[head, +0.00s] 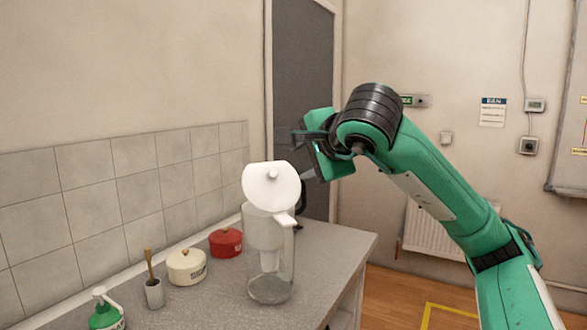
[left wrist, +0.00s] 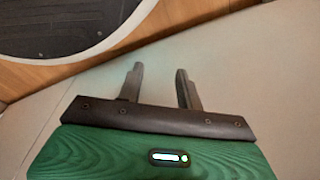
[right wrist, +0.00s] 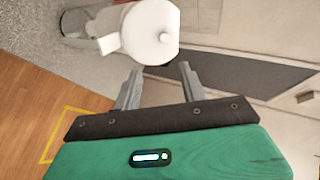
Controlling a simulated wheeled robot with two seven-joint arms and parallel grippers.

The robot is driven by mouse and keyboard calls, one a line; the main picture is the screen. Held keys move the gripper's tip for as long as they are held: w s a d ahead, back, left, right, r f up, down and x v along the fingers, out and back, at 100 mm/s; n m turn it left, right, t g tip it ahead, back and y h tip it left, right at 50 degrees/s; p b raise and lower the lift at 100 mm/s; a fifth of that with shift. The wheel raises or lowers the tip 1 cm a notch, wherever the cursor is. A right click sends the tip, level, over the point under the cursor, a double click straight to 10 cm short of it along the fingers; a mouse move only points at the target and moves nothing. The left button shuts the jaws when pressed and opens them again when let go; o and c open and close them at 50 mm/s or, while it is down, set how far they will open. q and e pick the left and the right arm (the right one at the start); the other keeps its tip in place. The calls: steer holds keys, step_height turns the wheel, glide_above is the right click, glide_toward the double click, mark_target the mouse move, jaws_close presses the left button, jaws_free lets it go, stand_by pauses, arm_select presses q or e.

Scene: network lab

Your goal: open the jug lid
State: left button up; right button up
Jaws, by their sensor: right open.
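The clear jug (head: 270,285) stands upright on the grey counter, with a white handle (head: 285,219) facing me. Its round white lid (head: 270,184) stands tilted up above the body, with its knob towards me. The lid also shows in the right wrist view (right wrist: 150,30), beyond the fingertips. My right gripper (head: 303,155) is open and empty, just right of and above the lid, apart from it. My left gripper (left wrist: 160,70) is open and empty in the left wrist view, away from the jug; it is not in the head view.
A red pot (head: 226,243), a cream pot (head: 187,267), a grey cup with a brush (head: 154,293) and a green bottle (head: 105,314) stand left of the jug. A dark object (head: 301,201) is partly hidden behind it. The counter (head: 335,250) is clear to the right.

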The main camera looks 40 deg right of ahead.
steer(key=shift+v, duration=1.05)
steer(key=shift+c, duration=0.4)
